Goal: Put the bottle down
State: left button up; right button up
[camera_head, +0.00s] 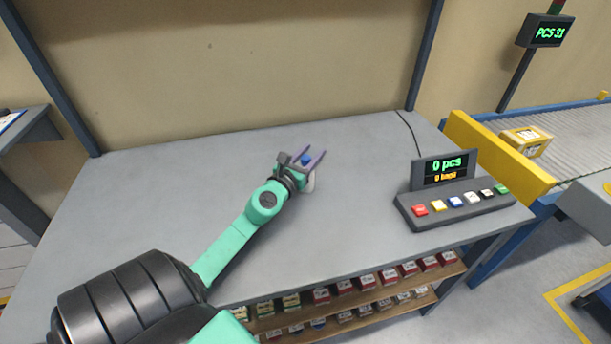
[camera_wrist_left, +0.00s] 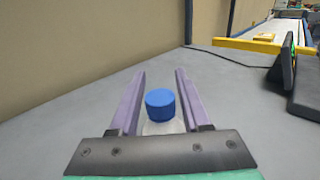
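The bottle has a blue cap (camera_head: 307,159) and a whitish body (camera_head: 311,182). It looks upright on the grey table (camera_head: 360,170), right of the table's middle. My left gripper (camera_head: 314,155) is around its upper part, with the purple fingers spread on either side. In the left wrist view the cap (camera_wrist_left: 160,104) lies between the two fingers (camera_wrist_left: 160,80), and small gaps show beside it. The lower body is hidden by the gripper's plate there. My right gripper is not in view.
A counter console (camera_head: 455,195) with coloured buttons and a screen reading 0 pcs stands to the right. Beyond a yellow guard (camera_head: 490,150) a conveyor carries a yellow box (camera_head: 524,142). Shelves of small boxes (camera_head: 345,287) are under the table's front edge. The table's left side is clear.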

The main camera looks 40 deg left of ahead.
pick_arm(q)
grip_shut()
dwell(1.2)
